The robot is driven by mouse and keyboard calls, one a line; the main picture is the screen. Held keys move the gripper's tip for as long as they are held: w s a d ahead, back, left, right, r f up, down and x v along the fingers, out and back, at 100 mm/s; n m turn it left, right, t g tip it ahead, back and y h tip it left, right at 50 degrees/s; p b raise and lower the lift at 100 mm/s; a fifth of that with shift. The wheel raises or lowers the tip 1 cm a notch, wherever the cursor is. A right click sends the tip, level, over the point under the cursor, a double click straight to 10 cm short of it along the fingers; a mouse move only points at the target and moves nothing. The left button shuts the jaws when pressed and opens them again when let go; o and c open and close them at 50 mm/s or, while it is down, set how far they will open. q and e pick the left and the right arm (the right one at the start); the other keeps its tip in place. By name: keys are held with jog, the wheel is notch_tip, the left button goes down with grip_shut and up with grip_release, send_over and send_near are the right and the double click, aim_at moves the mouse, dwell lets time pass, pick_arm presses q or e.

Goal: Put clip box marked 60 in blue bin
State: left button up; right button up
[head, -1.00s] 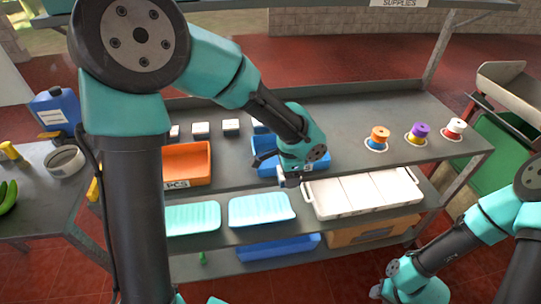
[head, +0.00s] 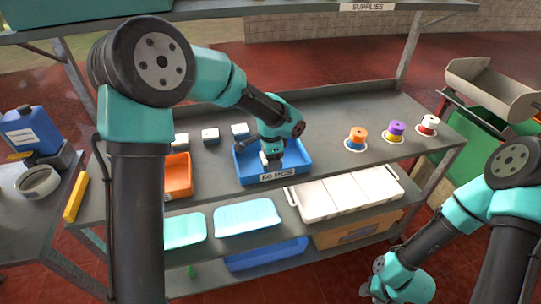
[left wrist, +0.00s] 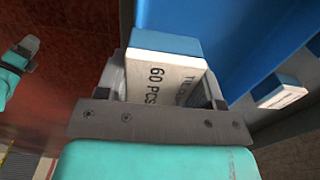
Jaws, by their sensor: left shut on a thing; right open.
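The clip box (left wrist: 165,72) is white with a blue end and reads "60 PCS" in the left wrist view. My left gripper (head: 270,160) is shut on it, with a finger on either side. In the head view the gripper is over the front part of the blue bin (head: 300,158), whose front label reads "60 PCS". The bin's blue wall (left wrist: 235,35) is beside the box in the left wrist view. I cannot tell whether the box touches the bin. My right gripper (head: 368,290) is low at the lower right, away from the shelf, with its fingers hard to see.
An orange bin (head: 178,175) stands left of the blue bin. Several small white boxes (head: 210,136) sit behind. Orange (head: 356,138), purple (head: 394,132) and white (head: 428,125) spools stand to the right. A white tray (head: 345,195) lies on the lower shelf.

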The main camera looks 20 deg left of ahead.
pick_arm(q)
jog(key=w, duration=0.2)
jog(key=w+a, duration=0.1)
jog(key=w, duration=0.1)
jog(key=shift+w+a+f, duration=0.2)
jog(key=shift+w, duration=0.15)
jog(key=shift+w, duration=0.1)
jog(key=shift+w+a+f, duration=0.1)
jog(key=shift+w+a, duration=0.05)
jog(key=shift+w, duration=0.15)
jog(key=shift+f, duration=1.75)
jog(key=shift+f, duration=0.1)
jog(key=o, duration=0.9)
notch_tip(320, 180, up, 12)
jog(key=shift+r, duration=0.15)
